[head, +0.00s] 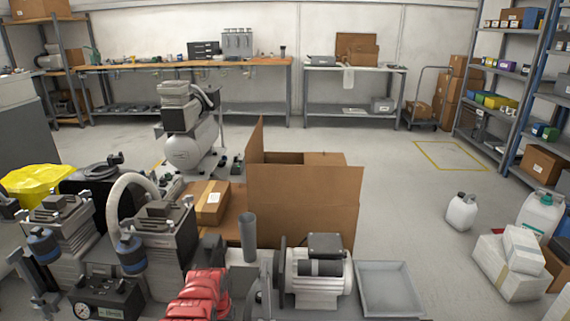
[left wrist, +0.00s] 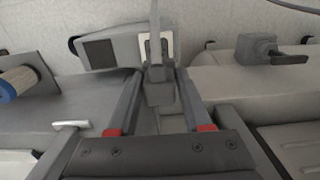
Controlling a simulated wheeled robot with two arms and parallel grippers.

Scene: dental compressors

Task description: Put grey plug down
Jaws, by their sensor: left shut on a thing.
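In the left wrist view, my left gripper (left wrist: 160,92) is shut on the grey plug (left wrist: 160,96), which sits between its two dark fingers. A thin grey piece rises from the plug towards the top of the picture. Behind it is a grey box (left wrist: 98,53) with a dark panel and a pale plate. I cannot tell whether the plug touches the box or the plate. I cannot make out the plug or my left gripper clearly in the head view. My right gripper is not in view.
Compressor parts crowd the near left, beside a yellow bag (head: 36,184). An open cardboard box (head: 305,200) stands mid-picture, with a motor (head: 316,272) and grey tray (head: 388,288) in front. White jugs (head: 461,212) are at right. The floor between box and jugs is clear.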

